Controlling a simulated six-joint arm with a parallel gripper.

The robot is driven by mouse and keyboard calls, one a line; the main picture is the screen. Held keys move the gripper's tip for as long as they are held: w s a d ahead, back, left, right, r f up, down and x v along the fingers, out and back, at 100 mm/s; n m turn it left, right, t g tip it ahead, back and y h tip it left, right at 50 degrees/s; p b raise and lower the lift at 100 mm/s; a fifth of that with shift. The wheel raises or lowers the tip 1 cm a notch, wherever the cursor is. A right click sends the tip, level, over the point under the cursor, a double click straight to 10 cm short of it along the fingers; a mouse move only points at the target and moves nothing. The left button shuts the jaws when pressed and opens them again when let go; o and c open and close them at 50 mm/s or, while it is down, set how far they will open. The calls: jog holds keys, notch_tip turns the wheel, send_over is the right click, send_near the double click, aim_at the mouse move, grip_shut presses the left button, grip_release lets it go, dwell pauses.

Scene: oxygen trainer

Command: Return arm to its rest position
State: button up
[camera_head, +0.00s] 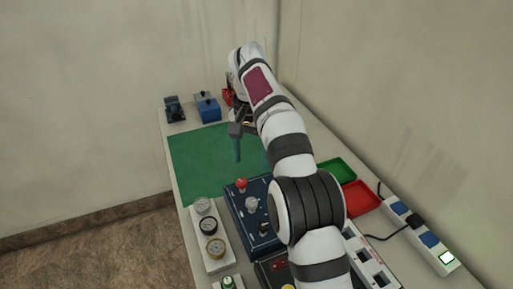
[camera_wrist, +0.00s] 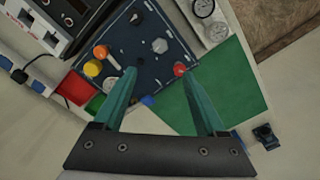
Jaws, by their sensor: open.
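My gripper (camera_head: 250,150) hangs over the green mat (camera_head: 198,165), beyond the blue control panel (camera_head: 235,211). In the wrist view my gripper (camera_wrist: 161,102) shows two teal fingers spread apart with nothing between them. The blue panel also shows past the fingertips in the wrist view (camera_wrist: 128,42), with a red knob (camera_wrist: 180,69), a grey knob and yellow and orange knobs. In the head view, my arm hides part of the panel and the mat's right side.
A white gauge block (camera_head: 215,262) stands left of the panel. Green (camera_head: 338,171) and red (camera_head: 362,198) trays lie right of my arm, near a power strip (camera_head: 444,258) with a black plug. Blue boxes (camera_head: 207,108) stand at the far end. The mat's left part is clear.

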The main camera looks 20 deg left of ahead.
jog(key=s+d+r+m, duration=0.1)
jog(key=s+d+r, duration=0.25)
jog(key=d, duration=0.45)
jog(key=s+d+r+m, duration=0.15)
jog(key=s+d, duration=0.25)
jog(key=d, duration=0.4)
jog(key=s+d+f+m, duration=0.1)
jog(key=s+d+f, duration=0.1)
jog(key=s, duration=0.5)
jog(key=s+d+f+m+y, duration=0.1)
jog(key=s+d+f, duration=0.2)
jog(key=s+d, duration=0.2)
jog(key=s+d+f+m, duration=0.1)
jog(key=s+d, duration=0.3)
jog(key=s, duration=0.6)
jog(key=shift+s+f+y, duration=0.25)
jog(key=shift+f+y, duration=0.15)
jog(key=shift+f, duration=0.5)
jog(key=shift+d, duration=0.1)
